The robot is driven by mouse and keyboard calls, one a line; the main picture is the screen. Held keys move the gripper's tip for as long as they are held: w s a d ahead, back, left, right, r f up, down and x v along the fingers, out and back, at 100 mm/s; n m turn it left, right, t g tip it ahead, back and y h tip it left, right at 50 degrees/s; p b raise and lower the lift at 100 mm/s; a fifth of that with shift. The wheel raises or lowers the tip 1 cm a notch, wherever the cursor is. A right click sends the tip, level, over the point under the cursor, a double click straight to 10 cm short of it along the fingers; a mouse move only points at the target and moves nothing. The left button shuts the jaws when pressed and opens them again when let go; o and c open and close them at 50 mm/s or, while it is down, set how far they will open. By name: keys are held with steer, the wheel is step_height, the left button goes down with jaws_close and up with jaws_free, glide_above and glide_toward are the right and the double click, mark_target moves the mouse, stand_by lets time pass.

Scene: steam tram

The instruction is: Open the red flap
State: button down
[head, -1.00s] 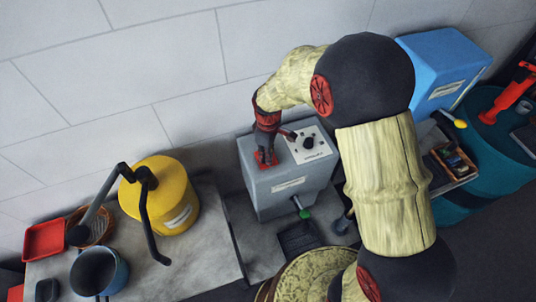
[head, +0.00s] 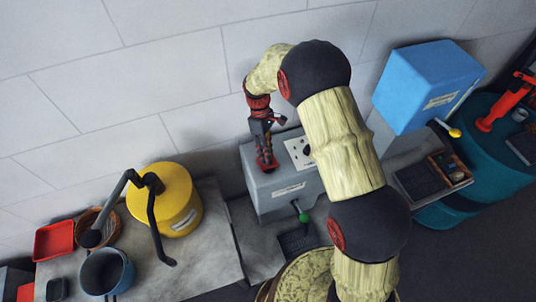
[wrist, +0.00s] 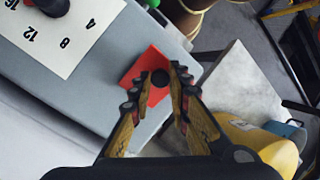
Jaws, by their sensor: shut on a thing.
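The red flap (wrist: 149,70) is a small red plate with a round black knob (wrist: 160,77) on top of the grey box (head: 283,198). My gripper (wrist: 159,84) points down at it, its fingertips on either side of the knob and shut on it. In the head view my gripper (head: 266,163) stands over the left part of the box top and hides most of the flap. The flap looks close to the box top; I cannot tell whether it is tilted.
A white dial plate with numbers (wrist: 62,33) and a dark knob lies beside the flap. A green-tipped lever (head: 303,217) sticks out of the box front. A yellow canister (head: 165,200) with a black crank stands left, a blue box (head: 425,85) right. The wall is close behind.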

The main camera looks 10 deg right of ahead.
stand_by(0.4)
steer(key=c, duration=1.7)
jaws_free()
steer(key=shift+o, duration=0.2)
steer(key=shift+w+r, duration=0.1)
steer(key=shift+r, duration=0.05)
step_height(320, 180, up, 10)
